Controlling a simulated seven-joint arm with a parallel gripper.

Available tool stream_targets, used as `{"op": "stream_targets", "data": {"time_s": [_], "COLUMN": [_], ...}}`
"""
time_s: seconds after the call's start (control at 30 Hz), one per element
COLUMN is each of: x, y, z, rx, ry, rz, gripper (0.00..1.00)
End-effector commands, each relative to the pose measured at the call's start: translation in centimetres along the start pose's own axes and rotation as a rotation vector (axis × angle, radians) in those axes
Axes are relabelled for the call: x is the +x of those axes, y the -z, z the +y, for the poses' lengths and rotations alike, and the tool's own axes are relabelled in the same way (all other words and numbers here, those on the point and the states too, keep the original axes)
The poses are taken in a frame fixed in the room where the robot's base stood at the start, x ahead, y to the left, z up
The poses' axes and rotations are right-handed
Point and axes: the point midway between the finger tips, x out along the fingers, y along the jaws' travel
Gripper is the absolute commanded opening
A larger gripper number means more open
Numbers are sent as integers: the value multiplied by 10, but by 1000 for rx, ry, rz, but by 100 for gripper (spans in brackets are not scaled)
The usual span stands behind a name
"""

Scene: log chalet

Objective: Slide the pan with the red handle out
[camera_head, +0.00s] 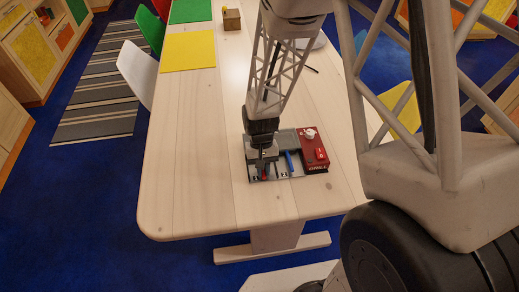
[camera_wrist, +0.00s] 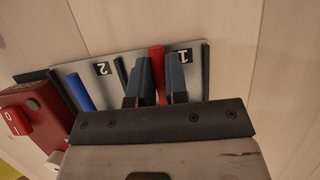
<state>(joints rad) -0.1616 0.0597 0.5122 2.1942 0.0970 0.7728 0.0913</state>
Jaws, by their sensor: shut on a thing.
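The red handle (camera_wrist: 156,56) of a pan is between my gripper's two fingers in the wrist view. My gripper (camera_wrist: 160,78) is shut on it, with the fingers pointing down at the grill unit. The head view shows my gripper (camera_head: 263,163) over the left part of the unit, and a bit of the red handle (camera_head: 264,173) below it. The pan's body is hidden. A label 1 (camera_wrist: 184,56) is beside the red handle. A blue handle (camera_wrist: 81,91) lies apart from my fingers, near a label 2 (camera_wrist: 103,68).
The grill unit's red box (camera_head: 314,150) carries a red switch and a white knob. The unit stands on a pale wooden table (camera_head: 200,150), with clear wood to its left and front. A yellow mat (camera_head: 188,51) and a small wooden block (camera_head: 232,19) are farther back.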

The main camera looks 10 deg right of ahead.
Motion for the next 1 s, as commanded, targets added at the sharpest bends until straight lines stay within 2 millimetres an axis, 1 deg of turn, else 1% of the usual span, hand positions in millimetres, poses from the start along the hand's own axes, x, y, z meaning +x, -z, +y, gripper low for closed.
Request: {"op": "stream_targets", "data": {"time_s": [1.0], "x": [14], "y": [-33], "z": [0], "rx": [0], "ry": [0], "rz": [0], "gripper": [0]}}
